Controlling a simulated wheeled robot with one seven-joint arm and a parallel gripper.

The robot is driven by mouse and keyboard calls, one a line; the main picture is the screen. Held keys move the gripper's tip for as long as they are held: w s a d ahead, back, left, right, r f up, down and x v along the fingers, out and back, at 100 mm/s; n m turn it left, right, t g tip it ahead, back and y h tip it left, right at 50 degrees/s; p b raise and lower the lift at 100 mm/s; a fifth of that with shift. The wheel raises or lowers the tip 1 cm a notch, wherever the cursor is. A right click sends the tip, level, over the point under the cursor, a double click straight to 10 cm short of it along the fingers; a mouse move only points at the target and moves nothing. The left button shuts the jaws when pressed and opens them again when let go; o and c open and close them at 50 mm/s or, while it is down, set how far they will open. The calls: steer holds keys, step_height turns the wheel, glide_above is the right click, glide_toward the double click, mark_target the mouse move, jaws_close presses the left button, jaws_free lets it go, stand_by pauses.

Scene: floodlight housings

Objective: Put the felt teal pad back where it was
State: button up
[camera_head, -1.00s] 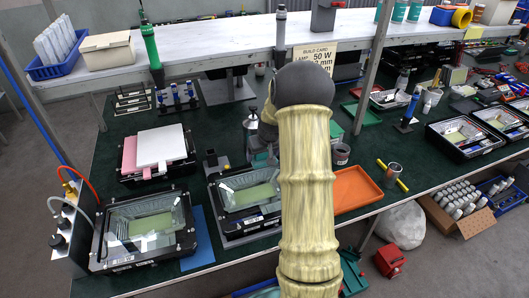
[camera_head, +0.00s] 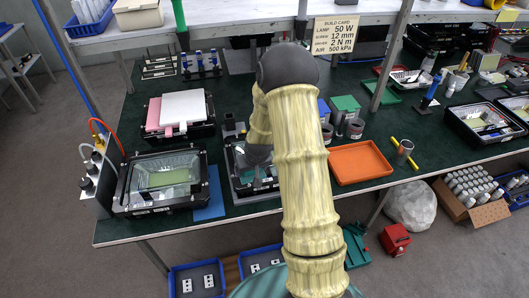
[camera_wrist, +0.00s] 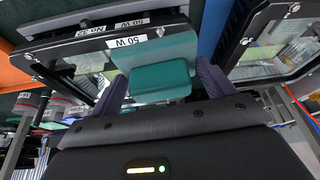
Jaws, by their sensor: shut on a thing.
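The teal pad (camera_wrist: 160,80) shows in the wrist view as a teal block with a paler teal sheet beyond it. My gripper (camera_wrist: 162,88) is shut on the block, one finger on each side. The pad is over the middle floodlight housing, whose black frame (camera_wrist: 85,45) carries "50 W" and "NO 32" labels. I cannot tell whether the pad touches the glass. In the head view my arm hides much of the middle housing (camera_head: 236,170), and my gripper (camera_head: 258,175) is low over it. The pad is mostly hidden there.
Another housing (camera_head: 163,181) stands left, with a blue mat (camera_head: 210,200) between. Pink (camera_head: 152,118) and white (camera_head: 183,108) slabs lie on a housing behind. An orange tray (camera_head: 360,162) and several small pots are to the right. A shelf (camera_head: 220,32) crosses the back.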

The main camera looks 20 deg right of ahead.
steer(key=s+a+f+b, duration=0.3)
steer(key=a+f, duration=0.1)
steer(key=f, duration=0.1)
steer(key=s+a+f+n+b, duration=0.1)
steer(key=s+a+f+b, duration=0.2)
steer(key=f, duration=0.3)
steer(key=shift+a+f+b, duration=0.25)
steer(key=shift+a+b, duration=0.3)
steer(key=shift+b, duration=0.1)
steer(key=shift+d, duration=0.1)
